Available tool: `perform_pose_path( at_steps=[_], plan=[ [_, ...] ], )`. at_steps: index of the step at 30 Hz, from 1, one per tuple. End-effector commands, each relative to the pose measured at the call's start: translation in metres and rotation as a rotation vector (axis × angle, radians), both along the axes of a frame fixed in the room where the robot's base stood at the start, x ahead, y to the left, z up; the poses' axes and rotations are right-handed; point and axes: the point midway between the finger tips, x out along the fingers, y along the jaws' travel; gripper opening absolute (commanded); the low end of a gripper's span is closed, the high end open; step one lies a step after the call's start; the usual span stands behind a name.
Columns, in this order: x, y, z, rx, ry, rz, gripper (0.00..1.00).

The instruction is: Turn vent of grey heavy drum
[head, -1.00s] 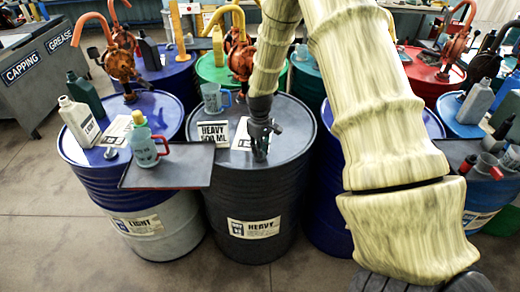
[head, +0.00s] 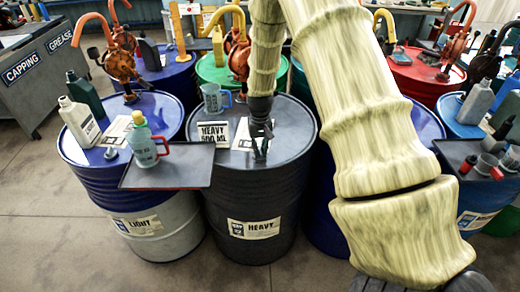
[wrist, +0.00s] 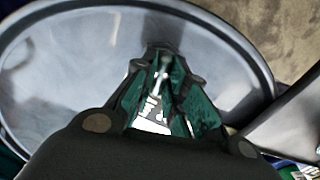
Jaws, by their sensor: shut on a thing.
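The grey heavy drum (head: 262,200) stands in the front middle, with a HEAVY label (head: 253,229) on its side. My gripper (head: 261,156) points down at the drum's lid, right of its middle. In the wrist view the fingers (wrist: 160,78) come together over the grey lid (wrist: 60,75), shut on a small pale piece between their tips, which looks like the vent. The fingers mostly cover it, so how far it is turned cannot be told.
A grey tray (head: 168,167) with a bottle (head: 141,146) and red-handled jug juts over the drum's front left. A HEAVY 500 ML card (head: 213,134) and a clear jug (head: 212,98) stand on the lid. A blue LIGHT drum (head: 115,190) is close on the left.

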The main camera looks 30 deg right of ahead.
Motion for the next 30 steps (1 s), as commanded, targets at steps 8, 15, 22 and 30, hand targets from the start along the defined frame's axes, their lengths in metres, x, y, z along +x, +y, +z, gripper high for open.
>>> perform_pose_path(
  at_steps=[8, 15, 22, 30],
  plan=[
    [0.0037, -0.0021, 0.0031, -0.004, -0.009, -0.01, 0.0],
    [0.0036, -0.0022, 0.0032, -0.004, -0.008, -0.01, 0.25],
    [0.0018, -0.001, 0.0016, -0.002, -0.005, -0.009, 0.36],
    [0.0017, -0.0008, 0.0083, -0.002, -0.005, -0.008, 0.36]
  ],
)
